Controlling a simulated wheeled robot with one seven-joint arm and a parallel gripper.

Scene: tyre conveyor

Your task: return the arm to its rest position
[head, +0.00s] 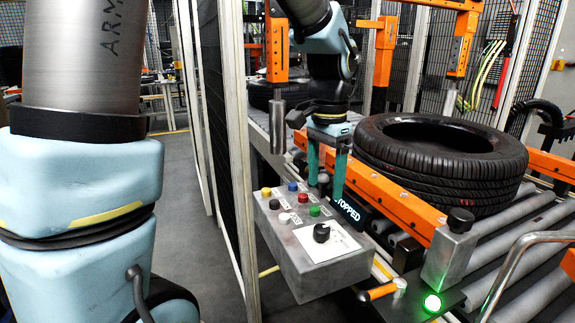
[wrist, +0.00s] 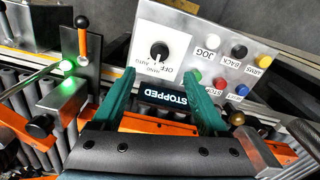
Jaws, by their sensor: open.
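My gripper (head: 325,186) hangs from my arm in the middle of the head view, its teal fingers apart and pointing down. It is over the far edge of the grey control box (head: 314,271), next to the sign reading STOPPED (head: 347,208). In the wrist view my gripper (wrist: 157,82) is open, with nothing between its fingers. The sign (wrist: 171,99) shows between them, and the control box (wrist: 205,50) lies beyond. Whether the fingers touch the box or sign I cannot tell.
A tyre (head: 440,165) lies on the roller conveyor (head: 535,285) right of my gripper. An orange rail (head: 390,200) runs beside it. An orange-handled lever (head: 379,291) and a lit green lamp (head: 432,303) are in front. A mesh fence (head: 226,110) stands left; orange posts (head: 383,50) rise behind.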

